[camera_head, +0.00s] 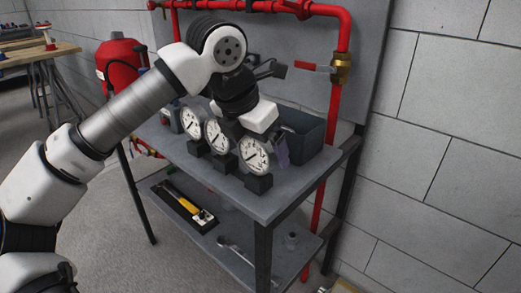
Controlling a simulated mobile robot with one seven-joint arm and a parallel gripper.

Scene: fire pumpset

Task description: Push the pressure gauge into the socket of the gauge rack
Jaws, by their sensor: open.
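Several round pressure gauges with white dials stand in a row on the grey workbench. The nearest pressure gauge (255,156) is on the right, above a small black block (259,183). Another gauge (216,136) and a further one (191,121) stand behind it to the left, with black blocks (223,163) at their feet. My gripper (272,137) hangs over the nearest gauge, just behind its dial, and is open. Its fingertips are mostly hidden. I cannot tell whether it touches the gauge, or whether this gauge is fully seated in its block.
A dark grey bin (302,130) stands on the bench behind my gripper. Red pipes (338,95) with a brass fitting (341,68) run along the back panel. The lower shelf holds a black tray (184,206) with a yellow tool and a wrench (236,250). The bench's front right corner is clear.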

